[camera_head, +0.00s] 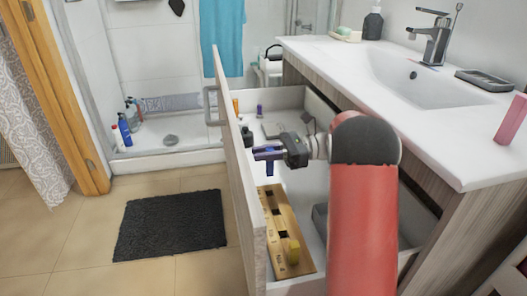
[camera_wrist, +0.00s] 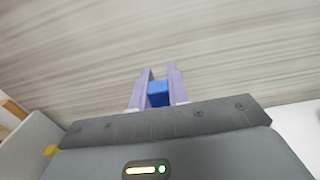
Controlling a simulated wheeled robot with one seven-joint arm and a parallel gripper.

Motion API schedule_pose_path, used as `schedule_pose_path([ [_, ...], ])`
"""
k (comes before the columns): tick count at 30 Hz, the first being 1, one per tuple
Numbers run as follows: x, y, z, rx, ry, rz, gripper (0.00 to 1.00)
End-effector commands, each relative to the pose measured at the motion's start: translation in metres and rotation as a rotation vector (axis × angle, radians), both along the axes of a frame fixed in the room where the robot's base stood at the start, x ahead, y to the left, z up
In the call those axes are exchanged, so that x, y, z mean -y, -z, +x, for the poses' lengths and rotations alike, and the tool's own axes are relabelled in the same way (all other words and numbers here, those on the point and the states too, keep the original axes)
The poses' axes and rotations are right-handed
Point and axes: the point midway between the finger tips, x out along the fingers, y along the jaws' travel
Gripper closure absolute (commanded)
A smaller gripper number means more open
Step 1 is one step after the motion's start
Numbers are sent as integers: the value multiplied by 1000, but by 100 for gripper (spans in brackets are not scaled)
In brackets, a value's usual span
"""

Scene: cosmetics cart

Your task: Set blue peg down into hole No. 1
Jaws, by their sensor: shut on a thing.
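My gripper (camera_head: 266,153) is shut on the blue peg, above the open drawer and close to its front panel. In the wrist view the blue peg (camera_wrist: 159,93) sits between the two purple fingers (camera_wrist: 158,88). The wooden hole board (camera_head: 270,202) lies in the drawer below and nearer the camera, with dark square holes in a row. The hole numbers are too small to read.
The drawer's front panel (camera_head: 237,165) rises just left of my gripper. The white sink counter (camera_head: 430,135) overhangs at right.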

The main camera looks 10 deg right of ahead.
Motion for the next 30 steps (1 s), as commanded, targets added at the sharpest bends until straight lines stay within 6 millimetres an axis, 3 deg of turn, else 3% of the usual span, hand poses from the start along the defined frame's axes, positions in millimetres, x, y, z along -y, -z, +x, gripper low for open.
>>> schedule_pose_path([
  [2, 1, -1, 0, -1, 0, 1, 100],
  [18, 1, 52, 0, -1, 1, 0, 100],
  [30, 1, 58, 0, -1, 0, 0, 100],
])
